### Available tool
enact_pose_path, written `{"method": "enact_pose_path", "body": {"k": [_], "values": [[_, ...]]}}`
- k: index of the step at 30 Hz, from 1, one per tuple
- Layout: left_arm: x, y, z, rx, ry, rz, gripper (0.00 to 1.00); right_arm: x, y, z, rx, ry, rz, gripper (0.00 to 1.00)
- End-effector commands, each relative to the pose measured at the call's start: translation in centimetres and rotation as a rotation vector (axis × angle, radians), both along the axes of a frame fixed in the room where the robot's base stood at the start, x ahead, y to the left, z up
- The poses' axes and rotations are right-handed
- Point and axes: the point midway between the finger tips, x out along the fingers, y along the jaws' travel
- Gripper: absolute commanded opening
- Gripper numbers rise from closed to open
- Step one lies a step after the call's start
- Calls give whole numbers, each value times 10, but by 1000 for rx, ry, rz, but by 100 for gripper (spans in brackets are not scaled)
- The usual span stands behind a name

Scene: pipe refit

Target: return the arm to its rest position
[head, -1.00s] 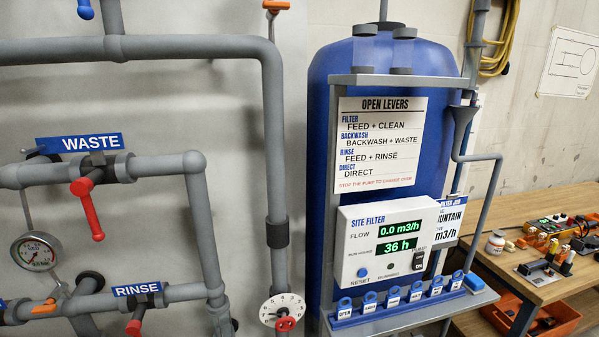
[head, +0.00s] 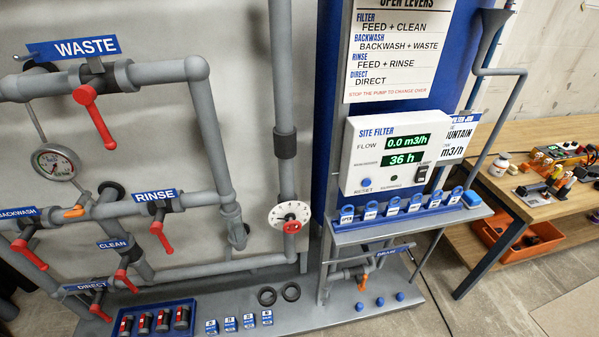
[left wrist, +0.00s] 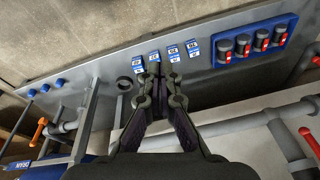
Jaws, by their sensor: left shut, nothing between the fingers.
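My left gripper (left wrist: 163,100) shows in the left wrist view with its dark fingers close together and nothing between them. It hangs in front of the grey base plate (left wrist: 108,75), apart from the pipes. Neither gripper shows in the head view. The control box (head: 392,155) reads 0.0 m3/h and 36 h. Red-handled levers sit on the pipes under the labels WASTE (head: 86,47), RINSE (head: 155,195), CLEAN (head: 115,244) and DIRECT (head: 92,285).
A blue tray (head: 194,320) with several red-and-grey parts and several blue-and-white tags (head: 230,324) lie on the base plate. A wooden bench (head: 535,135) with tools stands at the right. Open floor lies front right.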

Motion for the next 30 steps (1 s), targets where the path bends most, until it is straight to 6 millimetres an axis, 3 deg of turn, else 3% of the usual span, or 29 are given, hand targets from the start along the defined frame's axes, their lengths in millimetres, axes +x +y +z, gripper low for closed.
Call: {"method": "enact_pose_path", "body": {"k": [1,3,6,9,12,16,30], "values": [[-22,3,-33,-1,28,6,0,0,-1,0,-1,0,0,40],[-55,6,-72,-4,48,11,0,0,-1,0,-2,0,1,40],[-103,9,-111,-7,73,19,0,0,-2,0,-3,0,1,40],[-142,10,-134,-9,91,24,0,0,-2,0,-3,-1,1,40],[-167,10,-144,-10,99,26,0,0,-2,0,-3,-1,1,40],[-179,10,-148,-10,104,27,0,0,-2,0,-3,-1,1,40],[-179,10,-148,-10,105,27,0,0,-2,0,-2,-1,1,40]]}}
